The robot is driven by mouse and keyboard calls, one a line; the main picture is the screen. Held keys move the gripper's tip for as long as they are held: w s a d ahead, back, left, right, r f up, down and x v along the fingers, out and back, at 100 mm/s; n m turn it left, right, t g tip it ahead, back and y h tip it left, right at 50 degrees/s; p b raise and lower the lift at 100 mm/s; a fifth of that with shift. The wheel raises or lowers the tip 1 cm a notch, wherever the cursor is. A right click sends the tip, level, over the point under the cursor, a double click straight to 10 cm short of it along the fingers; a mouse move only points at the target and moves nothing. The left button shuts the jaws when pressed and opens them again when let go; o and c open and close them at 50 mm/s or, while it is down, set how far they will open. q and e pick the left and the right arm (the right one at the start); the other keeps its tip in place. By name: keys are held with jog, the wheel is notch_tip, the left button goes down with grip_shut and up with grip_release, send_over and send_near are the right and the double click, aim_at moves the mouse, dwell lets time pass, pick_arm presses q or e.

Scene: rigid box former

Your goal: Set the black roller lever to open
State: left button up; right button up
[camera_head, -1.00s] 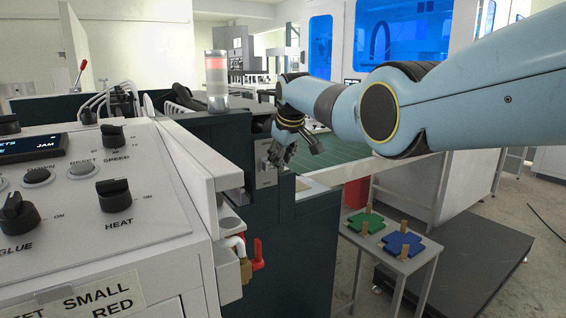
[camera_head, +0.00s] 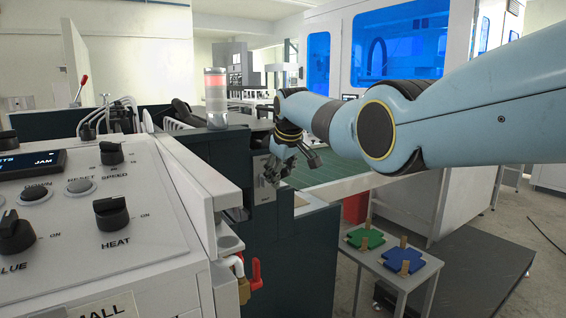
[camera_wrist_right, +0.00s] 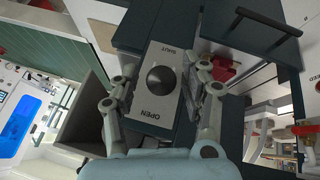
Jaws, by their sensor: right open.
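A grey plate (camera_wrist_right: 150,110) marked SHUT at its top and OPEN at its bottom fills the middle of the right wrist view. A round black knob (camera_wrist_right: 160,77), seemingly the roller lever, sits at its centre. It is seen end-on, so I cannot tell which way it is set. My right gripper (camera_wrist_right: 163,82) is open, with one finger on each side of the plate and knob. In the head view the right gripper (camera_head: 278,170) is in front of the plate (camera_head: 263,190) and hides the knob. My left gripper is not in view.
A white control panel (camera_head: 150,265) with black knobs stands at left. A red-handled valve (camera_head: 255,275) is below the plate, and a signal lamp (camera_head: 215,97) stands behind. A small table (camera_head: 385,263) holds green and blue pieces. A dark bar handle (camera_wrist_right: 268,22) is near the plate.

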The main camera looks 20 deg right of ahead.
jog(key=v, duration=1.1)
jog(key=shift+s+r, duration=0.25)
jog(key=shift+r, duration=0.05)
